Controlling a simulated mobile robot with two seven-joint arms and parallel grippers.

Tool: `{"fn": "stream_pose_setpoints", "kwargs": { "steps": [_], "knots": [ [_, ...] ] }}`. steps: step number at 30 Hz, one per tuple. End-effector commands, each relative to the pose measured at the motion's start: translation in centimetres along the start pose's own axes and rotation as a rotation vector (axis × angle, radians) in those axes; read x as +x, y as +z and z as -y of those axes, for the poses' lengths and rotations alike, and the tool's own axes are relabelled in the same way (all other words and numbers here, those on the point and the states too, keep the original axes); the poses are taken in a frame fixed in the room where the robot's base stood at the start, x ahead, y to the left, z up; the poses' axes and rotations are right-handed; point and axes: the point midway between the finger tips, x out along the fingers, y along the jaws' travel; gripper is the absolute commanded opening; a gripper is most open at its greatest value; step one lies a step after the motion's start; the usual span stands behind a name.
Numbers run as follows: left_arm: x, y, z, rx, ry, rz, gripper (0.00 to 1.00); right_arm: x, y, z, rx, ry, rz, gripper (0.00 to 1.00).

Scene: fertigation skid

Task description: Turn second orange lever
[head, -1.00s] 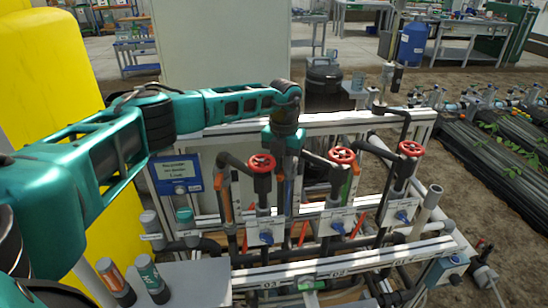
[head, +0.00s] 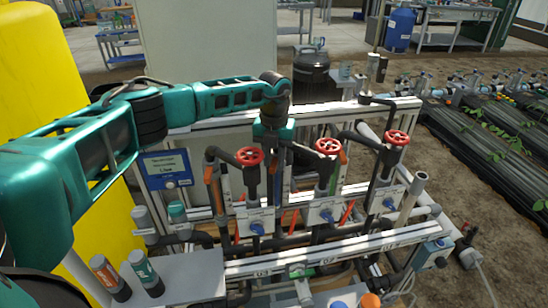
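Slim orange-red levers show low behind the valve pipes: one at the left (head: 237,229), a second in the middle (head: 294,221) and a third at the right (head: 348,212). They are partly hidden by pipes and valve boxes, so I cannot tell their exact positions. My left gripper (head: 274,150) points down from the wrist behind the front row of valves, between the left and middle red handwheels. Its fingertips are hidden, and I cannot see whether it is open or touches anything. My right gripper is out of view.
A yellow tank (head: 30,45) stands behind my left arm.

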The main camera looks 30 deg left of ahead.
Motion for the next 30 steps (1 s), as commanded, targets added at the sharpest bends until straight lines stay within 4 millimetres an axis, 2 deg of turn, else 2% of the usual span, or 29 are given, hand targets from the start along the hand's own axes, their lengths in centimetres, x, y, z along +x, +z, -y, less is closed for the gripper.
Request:
{"fn": "stream_pose_setpoints", "kwargs": {
  "steps": [1,3,10,14,17,24,30],
  "knots": [
    [0.0,0.0,0.0,0.0,0.001,-0.001,0.36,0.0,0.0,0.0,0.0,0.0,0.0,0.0],
    [0.1,0.0,0.0,0.0,0.001,-0.002,0.43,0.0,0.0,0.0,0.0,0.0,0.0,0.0],
    [0.0,-0.1,0.0,0.001,0.001,-0.002,0.43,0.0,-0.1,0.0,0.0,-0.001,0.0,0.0],
    [-0.9,0.0,0.0,0.001,0.001,-0.001,0.43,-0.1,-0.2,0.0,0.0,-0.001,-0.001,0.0],
    [-2.6,0.0,-0.1,0.001,0.0,0.001,0.43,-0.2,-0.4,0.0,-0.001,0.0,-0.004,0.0],
    [-7.9,0.0,0.0,0.0,0.0,0.001,0.43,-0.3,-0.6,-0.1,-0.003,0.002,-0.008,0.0],
    [-11.4,0.0,0.0,0.001,0.0,0.001,0.43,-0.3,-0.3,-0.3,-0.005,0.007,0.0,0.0]
  ]
}}
